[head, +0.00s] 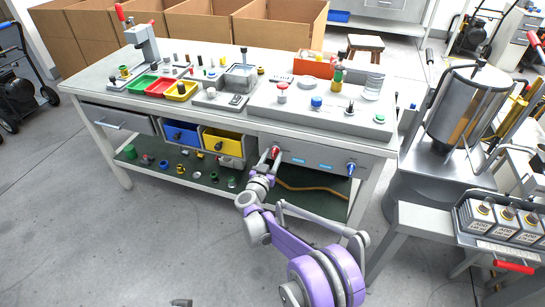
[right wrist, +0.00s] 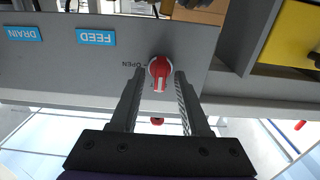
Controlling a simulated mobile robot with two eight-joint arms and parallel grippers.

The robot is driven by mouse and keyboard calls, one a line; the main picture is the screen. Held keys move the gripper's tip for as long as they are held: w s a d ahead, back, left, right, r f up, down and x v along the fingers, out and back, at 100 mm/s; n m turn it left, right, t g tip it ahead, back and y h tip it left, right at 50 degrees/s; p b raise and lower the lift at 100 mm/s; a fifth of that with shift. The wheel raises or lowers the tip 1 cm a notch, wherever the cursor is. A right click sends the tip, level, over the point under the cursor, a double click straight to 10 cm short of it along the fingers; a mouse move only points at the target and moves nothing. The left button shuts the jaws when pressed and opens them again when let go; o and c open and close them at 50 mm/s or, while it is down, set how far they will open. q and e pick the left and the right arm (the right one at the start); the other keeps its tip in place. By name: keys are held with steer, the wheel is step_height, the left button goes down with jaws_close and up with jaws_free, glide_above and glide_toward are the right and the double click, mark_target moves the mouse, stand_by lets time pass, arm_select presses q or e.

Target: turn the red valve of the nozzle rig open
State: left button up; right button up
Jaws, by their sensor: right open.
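The red valve (head: 276,151) is a knob on the front panel of the nozzle rig (head: 318,161), at the bench's front. In the right wrist view the red valve (right wrist: 160,70) shows a white stripe running up and down the picture, and the word OPEN stands to its left. My right gripper (head: 269,157) is at the valve. In the right wrist view its fingers (right wrist: 160,85) are open, one on each side of the knob, with gaps visible. A small grey part at the head view's bottom edge may be my left gripper (head: 181,302); its fingers cannot be made out.
A blue valve (head: 350,168) sits further right on the panel. Blue (head: 181,133) and yellow (head: 223,143) bins lie to the left. A lower shelf (head: 205,178) holds small parts and a brown hose (head: 312,190). A metal tank (head: 468,108) stands right. The floor in front is clear.

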jaws_close()
stand_by(0.6)
steer(key=m, duration=0.3)
steer(key=shift+m, duration=0.4)
steer(key=m, duration=0.4)
steer(key=shift+d+f+m+b, duration=0.1)
steer(key=shift+m+b, duration=0.2)
steer(key=m, duration=0.4)
steer(key=shift+s+m, duration=0.1)
steer(key=shift+m, duration=0.2)
steer(key=m, duration=0.4)
steer(key=shift+f+m, duration=0.15)
steer(key=shift+m, duration=0.25)
